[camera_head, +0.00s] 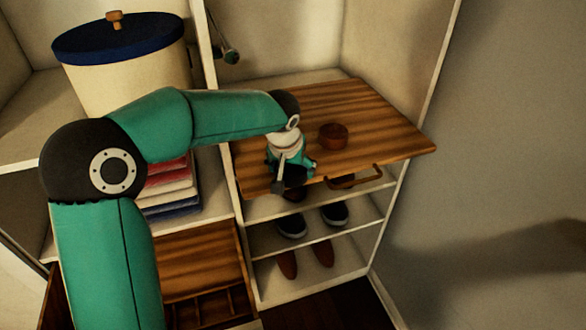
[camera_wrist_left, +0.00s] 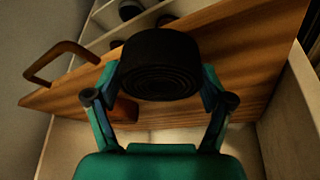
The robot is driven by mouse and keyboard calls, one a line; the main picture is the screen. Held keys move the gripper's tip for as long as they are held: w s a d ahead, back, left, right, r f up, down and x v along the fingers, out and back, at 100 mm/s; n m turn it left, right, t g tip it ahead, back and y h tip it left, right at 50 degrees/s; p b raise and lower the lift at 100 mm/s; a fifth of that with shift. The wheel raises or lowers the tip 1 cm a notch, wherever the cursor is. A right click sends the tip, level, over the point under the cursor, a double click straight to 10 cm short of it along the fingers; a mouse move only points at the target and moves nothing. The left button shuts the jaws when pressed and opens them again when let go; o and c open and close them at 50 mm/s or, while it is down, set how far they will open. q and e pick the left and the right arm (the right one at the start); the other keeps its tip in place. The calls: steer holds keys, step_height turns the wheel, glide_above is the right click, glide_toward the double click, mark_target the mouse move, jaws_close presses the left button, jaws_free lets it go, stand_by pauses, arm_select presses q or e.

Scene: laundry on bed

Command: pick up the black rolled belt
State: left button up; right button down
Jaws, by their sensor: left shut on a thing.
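The black rolled belt (camera_wrist_left: 160,66) is a dark coil held between the two fingers of my left gripper (camera_wrist_left: 160,92) in the left wrist view. In the head view my left gripper (camera_head: 292,168) reaches over the front left part of a wooden pull-out board (camera_head: 385,125), with the dark belt (camera_head: 294,178) partly hidden below its fingers. The gripper is shut on the belt. I cannot tell whether the belt is clear of the board. My right gripper is in neither view.
A brown rolled belt (camera_head: 333,136) lies on the board just right of the gripper. The board has a brown handle (camera_head: 355,178) at its front. Shoes (camera_head: 291,226) stand on shelves below. A lidded basket (camera_head: 125,65) and folded clothes (camera_head: 170,190) are at left.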

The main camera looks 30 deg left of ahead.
arm_select(q)
steer(key=o, duration=1.1)
steer(key=shift+d, duration=0.1)
steer(key=shift+o, duration=0.2)
steer(key=v, duration=1.2)
steer(key=shift+w, duration=0.1)
